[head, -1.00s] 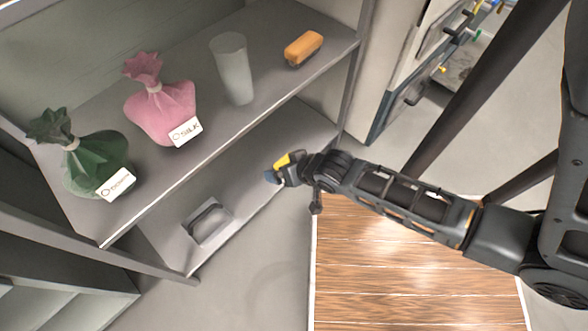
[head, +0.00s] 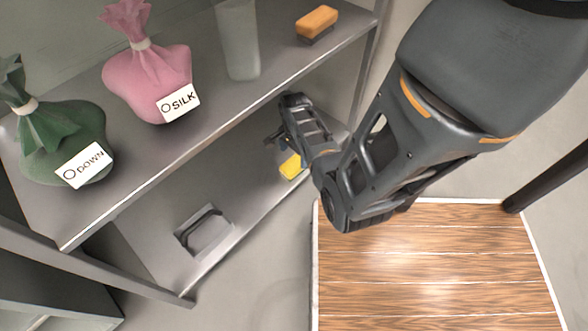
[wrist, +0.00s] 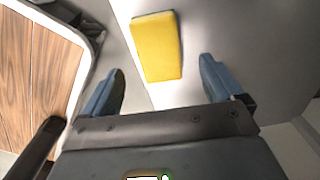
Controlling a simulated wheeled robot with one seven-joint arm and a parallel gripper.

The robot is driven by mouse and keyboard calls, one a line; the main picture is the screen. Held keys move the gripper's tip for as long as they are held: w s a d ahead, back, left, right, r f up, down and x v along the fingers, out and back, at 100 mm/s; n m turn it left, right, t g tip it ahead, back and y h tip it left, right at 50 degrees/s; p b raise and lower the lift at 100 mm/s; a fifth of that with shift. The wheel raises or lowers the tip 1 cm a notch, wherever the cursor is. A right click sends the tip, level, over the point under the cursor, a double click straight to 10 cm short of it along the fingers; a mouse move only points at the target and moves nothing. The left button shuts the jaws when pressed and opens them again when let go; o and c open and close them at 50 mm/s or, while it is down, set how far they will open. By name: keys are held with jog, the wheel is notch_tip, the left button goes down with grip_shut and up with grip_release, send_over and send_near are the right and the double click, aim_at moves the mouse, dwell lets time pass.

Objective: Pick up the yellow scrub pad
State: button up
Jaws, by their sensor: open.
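The yellow scrub pad (head: 291,166) lies flat on the lower shelf near its front edge, at the right end. It also shows in the wrist view (wrist: 157,47), lying ahead of my gripper, between the lines of the two fingers and nearer the top of the picture. My gripper (wrist: 163,88) is open and empty, with its two blue-grey fingertips apart and short of the pad. In the head view my arm reaches in over the lower shelf, and the gripper (head: 280,140) is partly hidden below the upper shelf, just beside the pad.
The upper shelf (head: 190,150) overhangs my gripper. A grey tray-like object (head: 205,233) sits on the lower shelf to the left.

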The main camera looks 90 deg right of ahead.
aim_at(294, 163)
notch_tip(294, 163, down, 6)
jog(key=b, duration=0.3)
jog(key=shift+a+f+b, duration=0.15)
jog(key=shift+b, duration=0.15)
jog(key=shift+c, duration=0.2)
jog(key=c, duration=1)
jog(key=shift+r+p, duration=0.55)
jog(key=shift+r, duration=0.2)
jog(key=r, duration=0.1)
jog(key=r+p, duration=0.2)
jog(key=shift+s+d+r, duration=0.1)
jog(key=shift+d+r, duration=0.2)
jog(key=s+d+r+p, duration=0.2)
jog(key=s+d+r, duration=0.4)
jog(key=s+d, duration=0.1)
jog(key=shift+d, duration=0.85)
